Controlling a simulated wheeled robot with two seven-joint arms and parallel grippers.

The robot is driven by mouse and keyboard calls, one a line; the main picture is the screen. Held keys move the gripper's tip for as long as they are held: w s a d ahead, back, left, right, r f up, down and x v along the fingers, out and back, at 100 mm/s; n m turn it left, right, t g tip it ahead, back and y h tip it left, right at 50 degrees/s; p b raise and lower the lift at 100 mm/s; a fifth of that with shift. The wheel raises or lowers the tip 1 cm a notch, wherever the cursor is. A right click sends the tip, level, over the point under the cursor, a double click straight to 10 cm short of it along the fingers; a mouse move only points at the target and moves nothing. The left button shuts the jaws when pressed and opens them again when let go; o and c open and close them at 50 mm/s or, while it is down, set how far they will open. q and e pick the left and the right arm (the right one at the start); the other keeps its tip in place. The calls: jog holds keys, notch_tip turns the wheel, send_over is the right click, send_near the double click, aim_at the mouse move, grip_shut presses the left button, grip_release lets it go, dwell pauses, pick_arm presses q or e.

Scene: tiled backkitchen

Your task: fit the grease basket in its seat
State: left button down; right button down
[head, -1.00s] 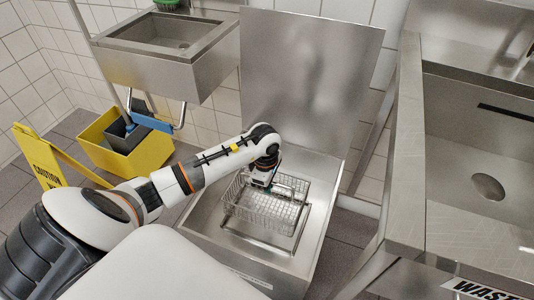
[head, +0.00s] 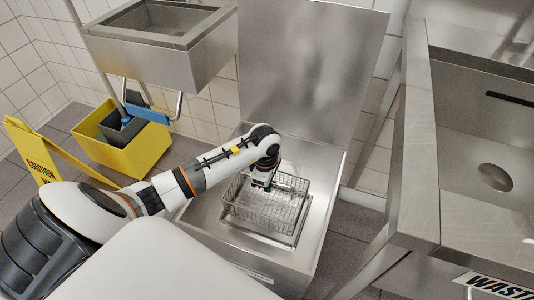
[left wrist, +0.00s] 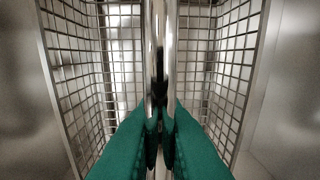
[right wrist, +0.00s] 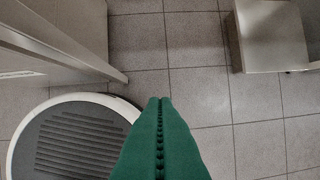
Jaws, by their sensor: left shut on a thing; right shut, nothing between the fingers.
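The grease basket (head: 262,210) is a wire-mesh basket inside the open steel box (head: 200,218), over a rectangular raised frame, its seat (head: 258,236). The seat shows along the basket's front and right sides. I cannot tell whether the basket rests on it or hangs slightly above. My left gripper (head: 262,187) is over the basket, shut on its handle. In the left wrist view the green fingers (left wrist: 160,120) pinch the shiny handle bar (left wrist: 160,50), with mesh walls (left wrist: 235,70) on both sides. My right gripper (right wrist: 160,103) is shut and empty above the floor tiles.
The box's lid (head: 310,70) stands open behind it. A large steel sink (head: 480,150) is at the right, a small hand sink (head: 165,45) at the back left. A yellow bucket (head: 135,150) and yellow caution sign (head: 35,150) stand on the floor at left.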

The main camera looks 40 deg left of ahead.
pick_arm(q)
jog(key=shift+f, duration=0.25)
jog(key=shift+d+f+b, duration=0.1)
jog(key=shift+f+b, duration=0.3)
jog(key=shift+b, duration=0.05)
jog(key=shift+f+b, duration=0.5)
jog(key=shift+f, duration=0.25)
jog(key=shift+a+f, duration=0.2)
jog(key=shift+w+f, duration=0.1)
jog(key=shift+f, duration=0.05)
jog(key=shift+d+f+b, duration=0.1)
jog(key=shift+f+b, duration=0.1)
jog(key=shift+b, duration=0.25)
jog(key=shift+f, duration=0.4)
jog(key=shift+f+b, duration=0.1)
jog(key=shift+b, duration=0.25)
pick_arm(e)
jog(key=w+t, duration=0.1)
jog(key=w+a+t, duration=0.1)
jog(key=w, duration=0.1)
jog(key=w+t, duration=0.1)
jog(key=w, duration=0.1)
jog(key=shift+w+a+r+y, duration=0.1)
jog(key=shift+a+r+y, duration=0.3)
